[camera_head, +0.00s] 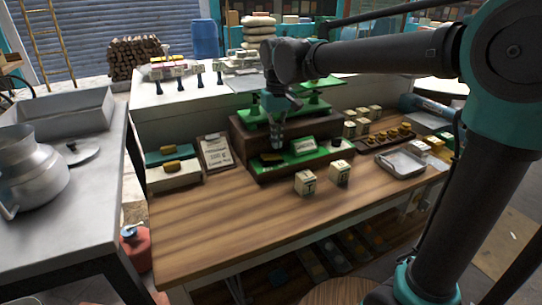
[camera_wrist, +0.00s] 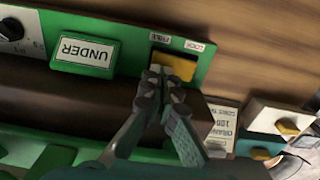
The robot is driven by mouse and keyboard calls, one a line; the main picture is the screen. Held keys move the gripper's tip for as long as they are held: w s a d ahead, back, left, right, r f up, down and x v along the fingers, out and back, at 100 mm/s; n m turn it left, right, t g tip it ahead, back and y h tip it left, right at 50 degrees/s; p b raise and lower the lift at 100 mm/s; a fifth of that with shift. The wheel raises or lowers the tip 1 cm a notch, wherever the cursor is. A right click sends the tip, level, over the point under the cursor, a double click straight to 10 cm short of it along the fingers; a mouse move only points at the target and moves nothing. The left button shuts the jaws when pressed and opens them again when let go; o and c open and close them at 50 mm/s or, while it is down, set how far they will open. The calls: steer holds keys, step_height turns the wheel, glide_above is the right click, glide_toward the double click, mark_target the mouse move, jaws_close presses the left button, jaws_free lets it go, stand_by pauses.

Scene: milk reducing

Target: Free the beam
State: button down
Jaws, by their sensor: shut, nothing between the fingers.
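The balance (camera_head: 290,130) stands on the wooden counter, with a brown body, green pans and a green front panel. In the wrist view, a yellow lever (camera_wrist: 175,66) sits on the green panel beside labels reading FREE (camera_wrist: 160,38) and LOCK (camera_wrist: 194,45). I cannot tell which setting it is at. My gripper (camera_wrist: 164,71) is shut and empty, its fingertips at the lever's edge; contact is unclear. In the head view, my gripper (camera_head: 277,146) points down over the panel's left part. The beam is largely hidden behind my arm.
A green UNDER sign (camera_head: 304,146) and a dial (camera_wrist: 10,29) share the panel. Lettered blocks (camera_head: 306,183) stand in front of the balance. A note card (camera_head: 215,151) and yellow-handled boxes (camera_head: 174,174) stand left. A metal tray (camera_head: 402,163) lies right. The counter's front left is clear.

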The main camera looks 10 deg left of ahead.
mark_target(277, 156)
steer(key=shift+r, duration=2.05)
